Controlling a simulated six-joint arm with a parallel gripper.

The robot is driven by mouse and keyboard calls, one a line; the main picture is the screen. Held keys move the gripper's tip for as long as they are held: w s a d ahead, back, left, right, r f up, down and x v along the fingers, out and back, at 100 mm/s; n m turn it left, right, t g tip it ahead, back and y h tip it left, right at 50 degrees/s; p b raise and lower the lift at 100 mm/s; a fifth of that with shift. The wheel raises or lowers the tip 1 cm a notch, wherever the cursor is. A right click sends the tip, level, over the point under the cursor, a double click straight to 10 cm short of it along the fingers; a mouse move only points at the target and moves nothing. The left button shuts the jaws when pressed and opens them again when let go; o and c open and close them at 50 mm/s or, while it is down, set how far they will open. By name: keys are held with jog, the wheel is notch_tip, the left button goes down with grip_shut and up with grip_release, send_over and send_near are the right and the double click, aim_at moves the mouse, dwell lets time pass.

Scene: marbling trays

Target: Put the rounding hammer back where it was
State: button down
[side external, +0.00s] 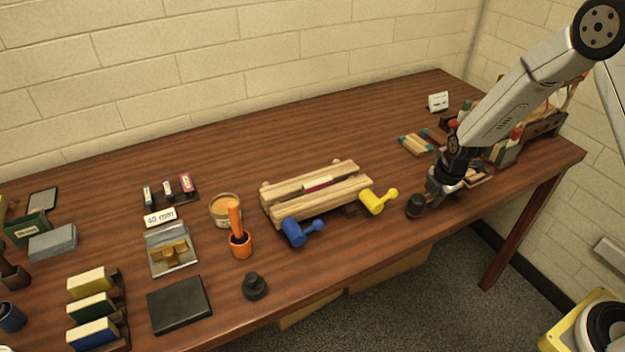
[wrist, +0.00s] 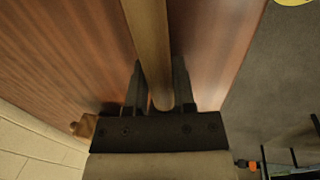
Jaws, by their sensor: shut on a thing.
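My gripper (side external: 438,190) is low over the right part of the table, near its front edge. In the wrist view its two dark fingers (wrist: 160,85) are shut on a pale wooden handle (wrist: 149,40), which I take for the rounding hammer's. The handle runs up out of that view, so its head is not seen there. In the side view a dark, rounded head (side external: 416,205) shows just left of my gripper, seemingly the hammer's. I cannot tell whether it touches the table. Most of the handle is hidden by my gripper in the side view.
An orange-handled tool stands in an orange cup (side external: 240,246). Small wooden pieces (side external: 415,144) lie behind my gripper. The back middle of the table is clear.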

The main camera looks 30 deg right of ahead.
jog(key=shift+f, duration=0.15)
jog(key=shift+c, duration=2.2)
grip_release()
jog(key=v, duration=1.2)
